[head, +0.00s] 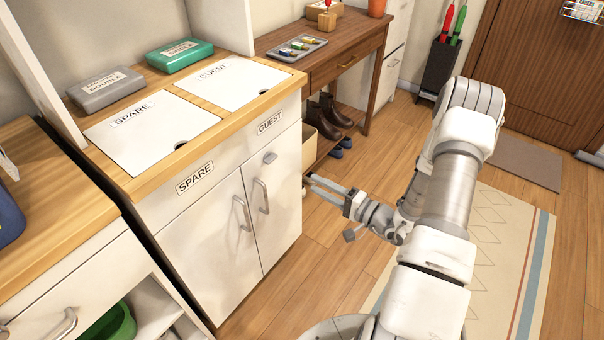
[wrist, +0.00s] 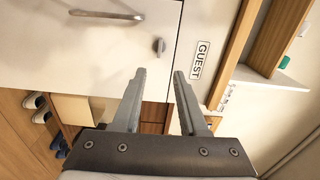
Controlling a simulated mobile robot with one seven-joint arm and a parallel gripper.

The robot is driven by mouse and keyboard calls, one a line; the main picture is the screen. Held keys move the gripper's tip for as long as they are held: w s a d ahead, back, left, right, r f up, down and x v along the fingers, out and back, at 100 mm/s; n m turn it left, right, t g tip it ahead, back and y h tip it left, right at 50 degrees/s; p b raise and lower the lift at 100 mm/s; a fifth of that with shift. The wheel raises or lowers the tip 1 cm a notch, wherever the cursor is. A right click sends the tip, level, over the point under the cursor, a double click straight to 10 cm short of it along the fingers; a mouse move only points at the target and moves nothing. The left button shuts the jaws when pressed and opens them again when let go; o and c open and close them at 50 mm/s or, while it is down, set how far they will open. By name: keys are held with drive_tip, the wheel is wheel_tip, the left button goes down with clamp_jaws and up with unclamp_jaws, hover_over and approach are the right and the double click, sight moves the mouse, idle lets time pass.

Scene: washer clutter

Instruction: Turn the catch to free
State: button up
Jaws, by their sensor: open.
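The catch (head: 270,157) is a small grey knob high on the right-hand cabinet door, under the GUEST label (head: 270,122). In the wrist view the catch (wrist: 159,46) sits just beyond my fingertips, on the pale door front, with the GUEST label (wrist: 199,60) beside it. My gripper (head: 310,181) is open and empty, right of the cabinet, with its fingers pointing towards it. In the wrist view my gripper (wrist: 160,74) has its two fingers apart, and the catch appears roughly in line with the gap. The fingers do not appear to touch the catch.
The right door has a bar handle (head: 262,196), and the left door has another (head: 242,213). A SPARE label (head: 195,178) marks the left side. A wooden side table (head: 335,50) with boots (head: 335,112) below stands behind. Open floor lies right of the cabinet.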

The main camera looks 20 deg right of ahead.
drive_tip(key=v, duration=0.2)
drive_tip(key=shift+s+d, duration=0.15)
drive_tip(key=shift+s, duration=0.1)
idle(0.3)
